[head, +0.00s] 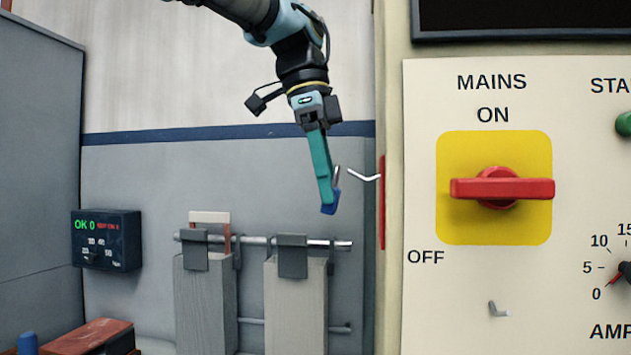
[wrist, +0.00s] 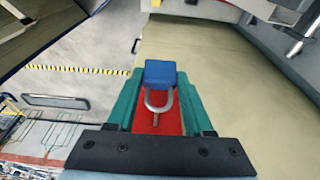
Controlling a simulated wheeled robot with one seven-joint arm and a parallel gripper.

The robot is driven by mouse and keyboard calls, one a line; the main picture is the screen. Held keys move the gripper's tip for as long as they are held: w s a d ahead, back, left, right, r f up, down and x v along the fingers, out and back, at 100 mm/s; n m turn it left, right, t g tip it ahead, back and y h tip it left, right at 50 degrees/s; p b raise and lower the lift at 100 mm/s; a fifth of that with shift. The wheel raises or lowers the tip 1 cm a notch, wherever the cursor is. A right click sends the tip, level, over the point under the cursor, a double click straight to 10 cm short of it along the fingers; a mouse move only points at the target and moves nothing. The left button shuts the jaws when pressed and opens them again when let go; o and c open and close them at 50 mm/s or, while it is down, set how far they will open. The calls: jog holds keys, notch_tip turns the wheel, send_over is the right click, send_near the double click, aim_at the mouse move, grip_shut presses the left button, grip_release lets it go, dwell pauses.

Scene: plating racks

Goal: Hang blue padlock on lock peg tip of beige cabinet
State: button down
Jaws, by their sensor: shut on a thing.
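My gripper (head: 326,195), with teal fingers, points down and is shut on the blue padlock (head: 330,203), left of the beige cabinet (head: 420,300). The padlock's grey shackle (head: 337,174) sticks up beside the fingers. A thin bent pale peg (head: 364,177) juts left from a red plate (head: 382,200) on the cabinet's side. In the head view a small gap separates its tip from the shackle.
The cabinet front has a red rotary switch (head: 502,188) on a yellow plate and a small grey hook (head: 498,309) below. Grey racks hang from a rail (head: 255,240) below my gripper. A dark display box (head: 106,240) is at the left. Open space lies left of my gripper.

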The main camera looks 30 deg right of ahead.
jog(key=shift+s+d+f, duration=0.35)
jog(key=shift+s+d, duration=0.35)
jog(key=shift+d, duration=0.15)
jog(key=shift+s+d+f, duration=0.35)
jog(key=shift+s+d, duration=0.35)
jog(key=shift+d, duration=0.1)
jog(key=shift+c, duration=1.1)
grip_release()
